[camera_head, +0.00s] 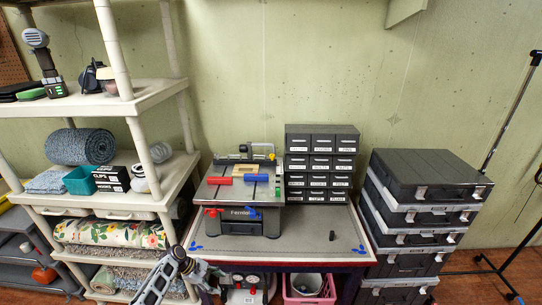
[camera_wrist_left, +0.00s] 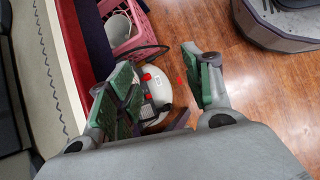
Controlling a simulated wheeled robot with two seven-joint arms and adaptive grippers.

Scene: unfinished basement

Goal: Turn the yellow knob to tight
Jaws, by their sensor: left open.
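A small yellow part (camera_head: 272,156), likely the yellow knob, shows at the upper right back of the grey bench tool (camera_head: 233,221) on the workbench. It is too small to tell how tight it is. My left gripper (camera_head: 212,272) is low at the front left edge of the bench, well apart from the yellow part. In the left wrist view my left gripper (camera_wrist_left: 160,60) is open, with green-padded fingers spread and nothing between them. It points down past the bench edge toward the floor. My right gripper is not in view.
The workbench top (camera_head: 310,225) is mostly clear right of the tool. A drawer cabinet (camera_head: 322,165) stands behind it, and stacked dark cases (camera_head: 425,178) at right. A shelf (camera_head: 158,98) stands left. A pink crate (camera_head: 312,290) and a red-and-white machine (camera_head: 246,290) are below.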

